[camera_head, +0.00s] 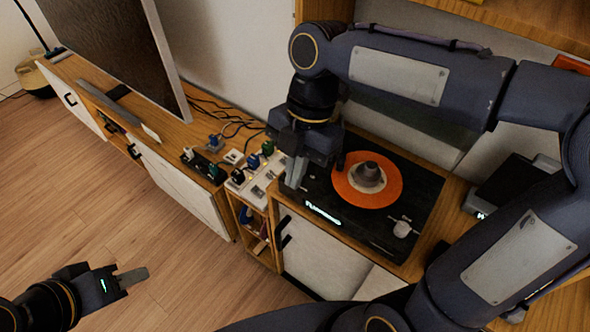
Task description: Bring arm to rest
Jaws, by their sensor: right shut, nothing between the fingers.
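My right arm reaches in from the right and bends down over the cabinet. My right gripper (294,172) points down and is shut and empty, at the left edge of a black turntable (425,190) with an orange record. I cannot tell whether its fingertips touch anything. My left gripper (133,277) is at the lower left above the wood floor, pointing right. Its fingers look like one piece from this side, so its opening does not show.
Several small plugs or adapters stand on power strips (262,183) left of the turntable, with black cables behind. A large screen (110,50) stands on the long wooden cabinet (180,185). A dark box (515,185) sits at the right. The floor (60,190) at left is clear.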

